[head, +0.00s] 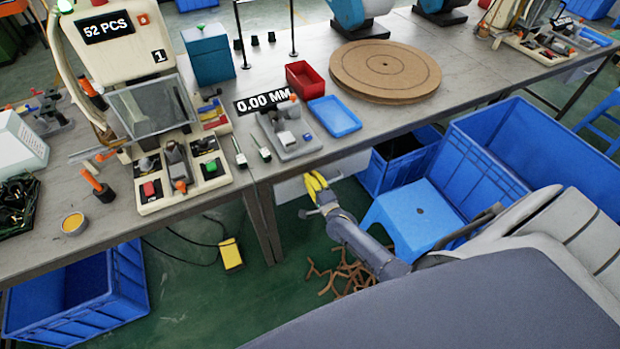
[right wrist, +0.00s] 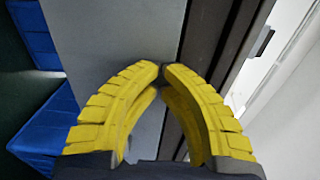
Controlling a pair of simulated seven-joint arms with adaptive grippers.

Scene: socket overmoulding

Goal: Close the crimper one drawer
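Crimper one (head: 150,110) is the cream press marked 1, with a 52 PCS display, standing on the left part of the bench. A pale drawer-like panel (head: 290,189) hangs under the bench edge, right of the bench leg; I cannot tell for sure that it is the crimper one drawer. My right gripper (head: 316,184) has yellow fingers and is in front of this panel, just below the bench edge. In the right wrist view the fingertips (right wrist: 162,70) meet with nothing seen between them. Whether they touch the panel is unclear. My left gripper is out of view.
A blue stool (head: 412,215) and blue crates (head: 545,140) stand right of my right arm. A blue tray (head: 334,116), a red bin (head: 304,80) and a gauge (head: 288,133) sit on the bench above. Brown scraps (head: 345,278) lie on the floor under my arm.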

